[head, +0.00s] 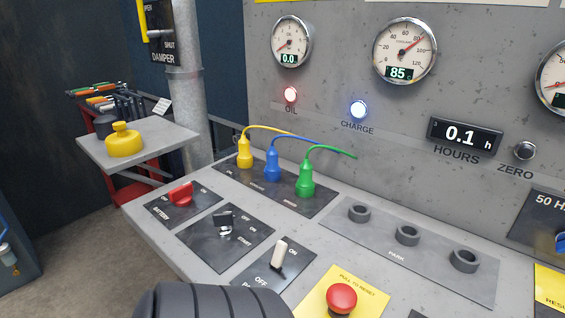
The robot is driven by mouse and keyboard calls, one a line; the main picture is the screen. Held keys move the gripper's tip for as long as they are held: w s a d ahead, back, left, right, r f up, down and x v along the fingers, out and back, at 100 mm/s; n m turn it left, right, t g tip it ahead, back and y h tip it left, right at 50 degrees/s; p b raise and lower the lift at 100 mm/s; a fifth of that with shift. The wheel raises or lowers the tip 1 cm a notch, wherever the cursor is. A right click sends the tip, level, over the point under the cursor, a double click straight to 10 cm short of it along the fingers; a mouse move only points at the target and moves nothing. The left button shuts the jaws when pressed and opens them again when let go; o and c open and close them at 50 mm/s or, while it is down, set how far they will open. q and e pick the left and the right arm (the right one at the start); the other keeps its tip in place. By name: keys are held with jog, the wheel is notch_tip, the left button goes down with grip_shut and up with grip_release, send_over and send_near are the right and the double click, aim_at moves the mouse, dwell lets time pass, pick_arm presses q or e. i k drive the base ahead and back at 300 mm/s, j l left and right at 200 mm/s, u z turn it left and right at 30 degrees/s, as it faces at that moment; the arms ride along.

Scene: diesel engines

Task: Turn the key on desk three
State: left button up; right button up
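The key (224,219) sits in a dark switch plate (196,243) on the sloping grey desk (335,262). It has a black head and a silver part below it. The plate is marked OFF, ON and START. I cannot tell exactly which mark the key points to. No number for the desk is readable in this view. Neither of my grippers is in view. A black ribbed part, probably of my own arm, shows at the bottom edge, below and in front of the key plate.
Near the key are a red battery switch (180,194), a white toggle (279,254) and a red push button (341,298). Yellow (245,153), blue (272,164) and green (306,180) cabled plugs stand behind. The red oil lamp (290,94) and blue charge lamp (359,109) glow.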

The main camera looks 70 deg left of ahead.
aim_at(224, 221)
jog(key=k+j+u, duration=0.1)
jog(key=u, duration=2.55)
